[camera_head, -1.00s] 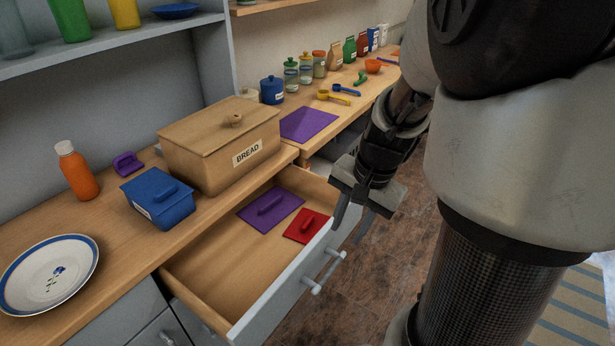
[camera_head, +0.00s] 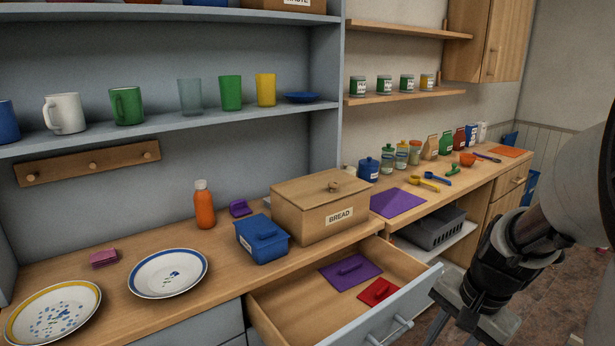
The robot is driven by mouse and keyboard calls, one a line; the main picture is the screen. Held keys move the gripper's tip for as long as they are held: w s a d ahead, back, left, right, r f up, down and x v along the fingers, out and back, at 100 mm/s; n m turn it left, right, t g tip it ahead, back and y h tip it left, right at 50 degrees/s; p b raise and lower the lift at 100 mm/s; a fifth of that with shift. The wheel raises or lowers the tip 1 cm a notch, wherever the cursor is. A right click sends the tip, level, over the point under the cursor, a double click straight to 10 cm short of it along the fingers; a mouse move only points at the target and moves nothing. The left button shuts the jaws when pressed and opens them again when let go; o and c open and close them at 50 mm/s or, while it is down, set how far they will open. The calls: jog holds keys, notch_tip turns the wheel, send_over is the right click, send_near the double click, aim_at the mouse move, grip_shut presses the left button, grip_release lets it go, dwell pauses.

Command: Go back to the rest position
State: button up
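My gripper (camera_head: 447,328) is at the lower right, pointing down in front of the open drawer's right end. Its lower part is cut off by the frame's bottom edge, and I cannot see whether it holds anything. My arm comes in from the right edge. The open drawer (camera_head: 398,312) sticks out from the counter. A purple lid (camera_head: 370,270) and a red lid (camera_head: 378,291) lie inside it, apart from my gripper.
On the counter stand a wooden bread box (camera_head: 300,216), a blue lidded box (camera_head: 259,249), an orange bottle (camera_head: 204,210) and two plates, one blue-rimmed (camera_head: 168,273) and one yellow-rimmed (camera_head: 52,315). A grey crate (camera_head: 432,229) sits under the right counter. Floor shows at right.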

jog(key=s+a+r+n+t+p, duration=0.1)
jog(key=s+a+r+n+p, duration=0.2)
jog(key=r, duration=0.7)
jog(key=s+a+r+n+t+p, duration=0.1)
jog(key=s+a+r+n+p, duration=0.2)
jog(key=r+p, duration=0.4)
jog(key=s+a+r+n+t+h+p, duration=0.1)
jog(key=a+r+n+p, duration=0.3)
jog(key=r, duration=0.9)
jog(key=shift+s+a+r+n+t+p, duration=0.15)
jog(key=shift+s+a+n+t+p, duration=0.3)
jog(key=shift+s, duration=0.45)
